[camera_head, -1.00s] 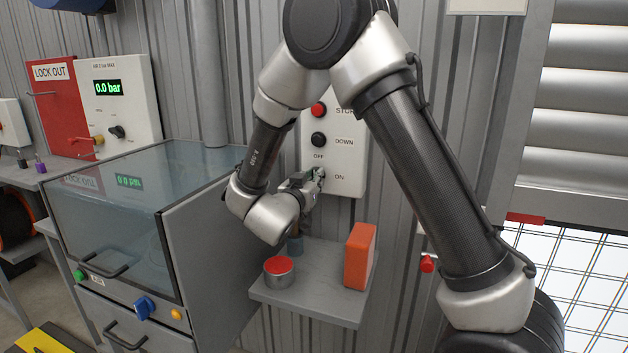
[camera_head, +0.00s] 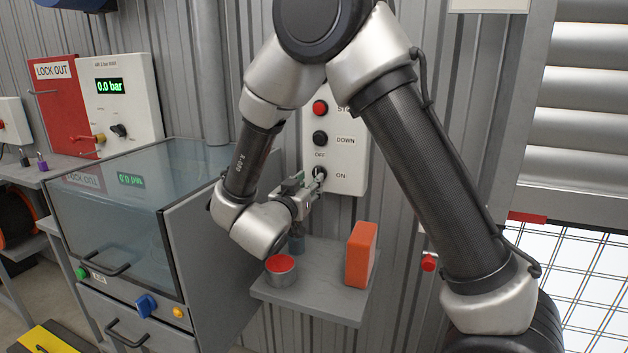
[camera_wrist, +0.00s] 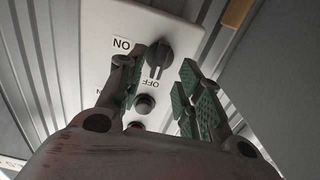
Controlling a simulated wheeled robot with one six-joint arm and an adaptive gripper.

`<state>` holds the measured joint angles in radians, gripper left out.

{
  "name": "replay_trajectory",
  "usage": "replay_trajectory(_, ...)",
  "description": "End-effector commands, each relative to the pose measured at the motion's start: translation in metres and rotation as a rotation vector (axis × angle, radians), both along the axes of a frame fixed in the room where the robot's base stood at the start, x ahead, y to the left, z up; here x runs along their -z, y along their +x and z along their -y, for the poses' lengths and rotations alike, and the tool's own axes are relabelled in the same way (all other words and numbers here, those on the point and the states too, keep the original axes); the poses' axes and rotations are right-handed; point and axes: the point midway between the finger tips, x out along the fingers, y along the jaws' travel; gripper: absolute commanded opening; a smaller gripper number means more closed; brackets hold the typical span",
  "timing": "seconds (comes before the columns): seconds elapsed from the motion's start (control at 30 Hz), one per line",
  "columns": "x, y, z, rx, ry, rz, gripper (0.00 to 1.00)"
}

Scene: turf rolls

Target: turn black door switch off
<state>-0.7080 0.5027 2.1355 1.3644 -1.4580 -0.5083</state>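The black door switch (camera_head: 319,173) is a round knob low on the white panel, with OFF above it and ON to its right. In the wrist view the panel is upside down, and the knob (camera_wrist: 159,58) shows just beyond my fingertips. Its ridge runs roughly up and down there, the lower end toward the OFF label. My gripper (camera_head: 308,185) is in front of the knob, fingers apart. In the wrist view my gripper (camera_wrist: 160,80) is open and empty, its green pads on either side of a gap, apart from the knob.
The panel also has a red STOP button (camera_head: 320,107) and a black DOWN button (camera_head: 320,138). Below my gripper, a grey shelf (camera_head: 318,300) holds a red-topped tin (camera_head: 281,270) and an orange block (camera_head: 360,254). A glass-topped cabinet (camera_head: 130,200) stands left.

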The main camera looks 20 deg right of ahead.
Motion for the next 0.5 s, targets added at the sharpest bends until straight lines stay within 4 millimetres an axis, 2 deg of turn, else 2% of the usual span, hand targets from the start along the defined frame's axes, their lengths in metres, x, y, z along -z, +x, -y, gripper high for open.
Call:
replay_trajectory(0.03,0.0,-0.01,-0.009,-0.005,0.001,-0.001,0.36)
replay_trajectory(0.23,0.0,-0.041,-0.031,-0.003,0.001,0.0,0.36)
replay_trajectory(0.5,0.0,-0.057,-0.041,0.0,0.001,0.0,0.36)
